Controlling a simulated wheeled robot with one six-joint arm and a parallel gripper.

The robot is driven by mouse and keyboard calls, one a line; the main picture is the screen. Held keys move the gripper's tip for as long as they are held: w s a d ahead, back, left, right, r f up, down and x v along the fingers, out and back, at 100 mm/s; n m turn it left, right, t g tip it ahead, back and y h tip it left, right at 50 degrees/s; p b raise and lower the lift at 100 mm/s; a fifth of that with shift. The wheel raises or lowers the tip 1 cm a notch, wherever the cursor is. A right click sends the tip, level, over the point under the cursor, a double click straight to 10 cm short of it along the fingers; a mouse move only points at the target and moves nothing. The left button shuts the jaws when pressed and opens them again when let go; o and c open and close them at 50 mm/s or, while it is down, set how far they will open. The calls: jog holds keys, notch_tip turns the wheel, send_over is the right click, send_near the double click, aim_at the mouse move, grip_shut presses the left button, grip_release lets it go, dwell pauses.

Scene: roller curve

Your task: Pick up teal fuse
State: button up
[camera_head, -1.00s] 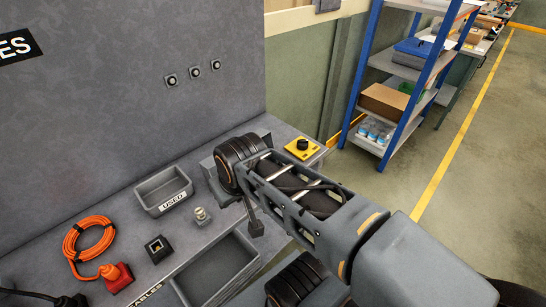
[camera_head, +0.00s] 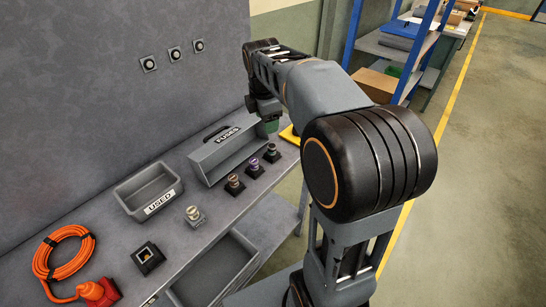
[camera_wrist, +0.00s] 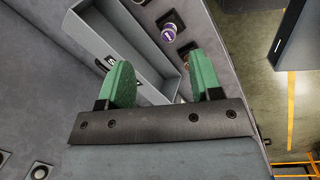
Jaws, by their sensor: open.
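I cannot make out a teal fuse in either view. In the head view, three fuses stand in dark holders on the bench: a brown one (camera_head: 235,182), a purple one (camera_head: 253,166) and a dark grey one (camera_head: 271,152). The purple fuse (camera_wrist: 168,32) also shows in the wrist view, beyond the fingers. A dark holder is partly covered by the right finger there. My gripper (camera_wrist: 161,78) is open with green pads and nothing between them. In the head view, my gripper (camera_head: 269,123) hangs above the right end of the box marked FUSES (camera_head: 205,160).
A grey bin marked USED (camera_head: 150,195) stands left of the fuse box. A pale fuse (camera_head: 195,215), a black socket (camera_head: 149,257) and an orange cable coil (camera_head: 64,255) lie nearer. Blue shelving (camera_head: 390,45) stands beyond.

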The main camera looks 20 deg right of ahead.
jog(key=w+d+f+n+b, duration=0.1)
jog(key=w+d+f+n, duration=0.2)
jog(key=w+n, duration=0.2)
send_over(272, 146)
jog(key=shift+n+g, duration=0.3)
jog(key=shift+g, duration=0.1)
notch_tip(272, 146, down, 8)
jog(key=shift+s+a+r+b, duration=0.1)
jog(key=shift+s+b, duration=0.05)
jog(key=shift+b, duration=0.2)
jog(key=shift+w+f, duration=0.15)
jog(key=shift+f, duration=1.35)
jog(key=shift+w+f, duration=0.1)
jog(key=shift+f, duration=1.4)
jog(key=c, duration=1)
